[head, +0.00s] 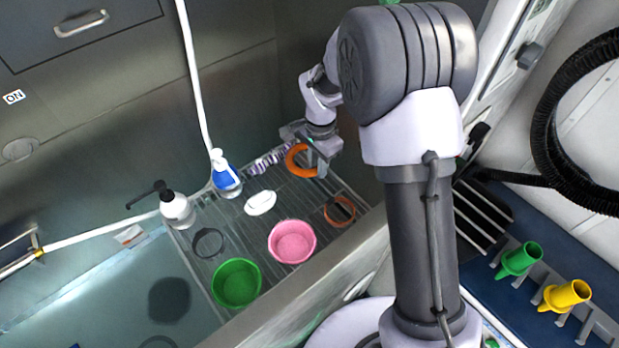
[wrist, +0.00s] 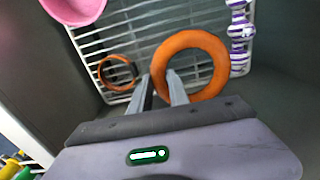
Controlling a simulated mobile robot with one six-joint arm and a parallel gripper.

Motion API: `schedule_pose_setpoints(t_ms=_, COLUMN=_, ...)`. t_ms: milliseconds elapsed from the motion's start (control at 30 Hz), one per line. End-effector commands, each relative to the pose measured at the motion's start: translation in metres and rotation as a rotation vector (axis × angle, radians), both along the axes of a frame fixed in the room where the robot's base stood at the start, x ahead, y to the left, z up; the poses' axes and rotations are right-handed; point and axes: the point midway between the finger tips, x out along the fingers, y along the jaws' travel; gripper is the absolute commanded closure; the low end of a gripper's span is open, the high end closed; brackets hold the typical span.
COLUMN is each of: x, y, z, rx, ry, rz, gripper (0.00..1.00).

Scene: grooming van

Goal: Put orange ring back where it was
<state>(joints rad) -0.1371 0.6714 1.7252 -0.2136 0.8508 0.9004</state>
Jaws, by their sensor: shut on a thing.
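The orange ring (head: 297,161) is thick and round. My gripper (head: 318,170) is shut on its near edge, above the far right part of the slatted rack (head: 242,207). In the wrist view the fingers (wrist: 161,92) meet the lower left side of the orange ring (wrist: 213,60). I cannot tell whether the ring touches the slats. A thinner brown-orange ring (head: 340,210) lies on the rack to the right; it also shows in the wrist view (wrist: 103,75).
The rack also bears a pink bowl (head: 292,241), a green bowl (head: 237,283), a dark ring (head: 208,243), a white oval thing (head: 260,203), a blue-labelled bottle (head: 225,176), a white bottle with a black pump (head: 177,209) and a purple-striped thing (head: 270,158).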

Motion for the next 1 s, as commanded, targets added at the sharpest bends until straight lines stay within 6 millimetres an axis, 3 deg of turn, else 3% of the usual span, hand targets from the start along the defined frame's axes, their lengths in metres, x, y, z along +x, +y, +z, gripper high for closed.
schedule_pose_setpoints(t_ms=100, x=-0.001, y=0.000, z=-0.030, rx=0.000, ry=0.002, rz=0.000, gripper=1.00)
schedule_pose_setpoints(t_ms=400, x=-0.001, y=0.000, z=-0.089, rx=0.000, ry=0.001, rz=0.001, gripper=1.00)
schedule_pose_setpoints(t_ms=767, x=0.000, y=0.000, z=-0.092, rx=0.000, ry=0.000, rz=0.001, gripper=1.00)
schedule_pose_setpoints(t_ms=800, x=0.000, y=0.000, z=-0.091, rx=0.000, ry=0.000, rz=0.001, gripper=0.70)
schedule_pose_setpoints(t_ms=867, x=0.000, y=0.000, z=-0.090, rx=0.000, ry=0.000, rz=0.001, gripper=0.59)
schedule_pose_setpoints(t_ms=1000, x=0.000, y=0.000, z=-0.090, rx=0.000, ry=0.000, rz=0.001, gripper=0.57)
